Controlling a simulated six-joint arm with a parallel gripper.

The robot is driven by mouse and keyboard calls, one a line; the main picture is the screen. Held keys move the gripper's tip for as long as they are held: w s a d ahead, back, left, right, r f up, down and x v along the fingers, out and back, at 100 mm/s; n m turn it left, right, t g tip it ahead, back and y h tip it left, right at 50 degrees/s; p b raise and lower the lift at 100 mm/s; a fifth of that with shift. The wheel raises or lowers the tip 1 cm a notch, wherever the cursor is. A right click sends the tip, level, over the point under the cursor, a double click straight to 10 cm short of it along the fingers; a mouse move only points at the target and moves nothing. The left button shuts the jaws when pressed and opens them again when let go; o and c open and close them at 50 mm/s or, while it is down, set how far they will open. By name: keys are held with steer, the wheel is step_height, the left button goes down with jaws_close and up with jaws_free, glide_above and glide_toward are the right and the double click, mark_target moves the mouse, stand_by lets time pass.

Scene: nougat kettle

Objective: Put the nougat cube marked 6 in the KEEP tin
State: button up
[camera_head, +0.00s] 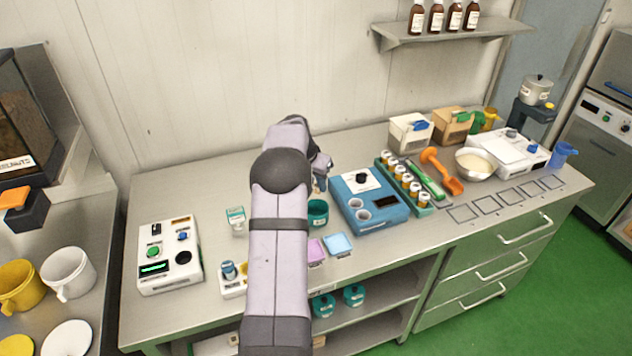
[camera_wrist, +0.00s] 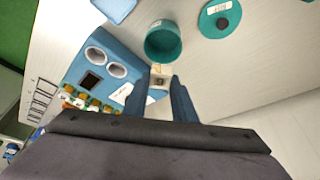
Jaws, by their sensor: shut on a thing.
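A small pale nougat cube (camera_wrist: 159,82) with a dark mark sits between my gripper's fingertips in the wrist view; the mark is too small to read. My gripper (camera_wrist: 161,84) is shut on it. In the head view my gripper (camera_head: 321,186) is partly hidden behind my own arm, above the back of the bench. An open teal tin (camera_head: 318,212) stands on the bench just in front of and below it. The tin also shows in the wrist view (camera_wrist: 163,42), just beyond the fingertips, and the cube is outside its rim. No KEEP label is legible on it.
A blue two-cup device (camera_head: 371,203) stands right of the tin. A teal lid (camera_wrist: 220,18) lies nearby in the wrist view. Pink (camera_head: 316,252) and blue (camera_head: 338,244) squares lie in front. A small white-and-green box (camera_head: 236,219) stands left of my arm.

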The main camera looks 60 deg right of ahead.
steer(key=shift+f+b, duration=2)
steer(key=shift+f, duration=1.1)
steer(key=shift+f+b, duration=0.4)
steer(key=shift+b, duration=0.15)
stand_by(0.5)
steer(key=o, duration=1.1)
steer(key=shift+o, duration=0.6)
steer(key=o, duration=0.4)
steer(key=shift+c, duration=0.2)
steer(key=shift+r, duration=0.15)
steer(key=shift+r+p, duration=2.3)
steer(key=shift+r, duration=1.1)
